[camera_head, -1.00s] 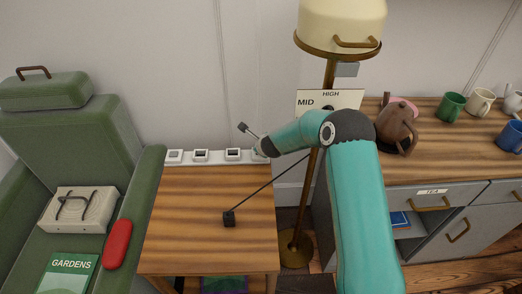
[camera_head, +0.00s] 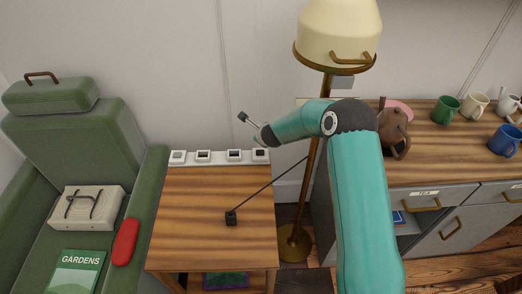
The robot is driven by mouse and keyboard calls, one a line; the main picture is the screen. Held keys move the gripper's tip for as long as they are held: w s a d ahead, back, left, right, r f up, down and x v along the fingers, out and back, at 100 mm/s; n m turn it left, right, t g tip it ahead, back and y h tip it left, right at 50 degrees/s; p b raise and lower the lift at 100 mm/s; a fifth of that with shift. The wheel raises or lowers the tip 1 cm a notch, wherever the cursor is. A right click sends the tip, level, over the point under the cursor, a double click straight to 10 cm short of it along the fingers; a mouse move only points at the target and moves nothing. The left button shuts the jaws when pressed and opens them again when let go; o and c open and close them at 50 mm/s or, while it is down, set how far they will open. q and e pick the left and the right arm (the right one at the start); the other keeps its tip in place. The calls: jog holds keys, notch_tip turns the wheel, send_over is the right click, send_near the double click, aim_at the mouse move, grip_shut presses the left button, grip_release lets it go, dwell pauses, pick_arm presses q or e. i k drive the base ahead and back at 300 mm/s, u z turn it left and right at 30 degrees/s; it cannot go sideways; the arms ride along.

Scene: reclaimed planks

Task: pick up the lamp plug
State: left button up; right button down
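The lamp plug (camera_head: 231,218) is a small black block on the wooden side table (camera_head: 190,240), right of its middle. A thin dark cord runs from it up and right toward the floor lamp (camera_head: 335,38). My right arm reaches in from the lower right. Its gripper end (camera_head: 248,121) is above the table's back edge, up and apart from the plug. Only a thin rod with a small dark block shows there, so I cannot see how the fingers stand. My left gripper is out of view.
A white socket strip (camera_head: 219,157) with several sockets lies along the table's back edge. A green armchair (camera_head: 60,130) stands left, holding a book and a red object. A wooden-topped cabinet with a brown teapot (camera_head: 395,130) and mugs is right. Most of the tabletop is clear.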

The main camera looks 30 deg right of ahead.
aim_at(231, 218)
jog(key=k, duration=1)
